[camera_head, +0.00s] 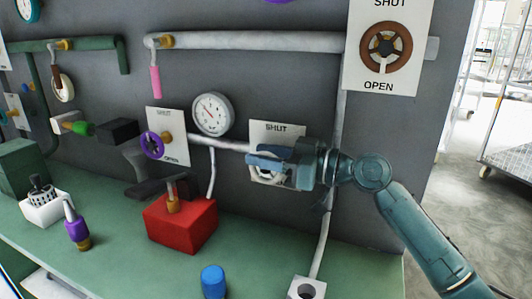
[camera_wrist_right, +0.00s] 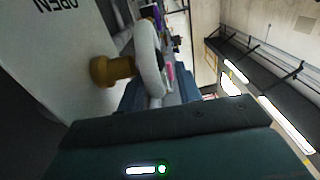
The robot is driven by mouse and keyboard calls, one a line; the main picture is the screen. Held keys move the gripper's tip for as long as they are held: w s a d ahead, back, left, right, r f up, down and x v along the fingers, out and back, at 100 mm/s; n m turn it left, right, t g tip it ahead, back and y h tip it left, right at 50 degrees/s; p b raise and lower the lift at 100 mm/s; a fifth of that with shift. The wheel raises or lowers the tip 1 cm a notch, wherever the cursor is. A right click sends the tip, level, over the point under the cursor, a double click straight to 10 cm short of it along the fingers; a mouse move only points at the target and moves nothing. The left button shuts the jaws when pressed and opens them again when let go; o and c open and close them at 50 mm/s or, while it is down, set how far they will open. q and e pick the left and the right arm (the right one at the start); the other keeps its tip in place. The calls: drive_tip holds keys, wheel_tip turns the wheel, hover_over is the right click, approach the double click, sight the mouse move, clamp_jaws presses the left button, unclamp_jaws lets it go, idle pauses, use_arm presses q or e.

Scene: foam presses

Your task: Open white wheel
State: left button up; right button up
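The white wheel (camera_head: 264,176) is mounted on a white panel marked SHUT (camera_head: 277,130), in the lower middle of the dark wall. My right gripper (camera_head: 268,165) comes in from the right and covers much of the wheel and panel. In the right wrist view, the wheel's white rim (camera_wrist_right: 149,60) and brass hub (camera_wrist_right: 112,70) show close up. The rim reaches down between my right gripper's blue fingers (camera_wrist_right: 160,92), with a gap visible on its right side. The fingers look open around the rim; contact is hidden. My left gripper is not in view.
A brown wheel (camera_head: 388,47) is above right, and a purple wheel (camera_head: 152,145) is left. A gauge (camera_head: 212,113) and white pipe (camera_head: 225,143) are close by. A red box (camera_head: 181,222), a blue knob (camera_head: 213,281) and a white block (camera_head: 306,288) stand on the green bench.

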clamp_jaws()
idle(0.3)
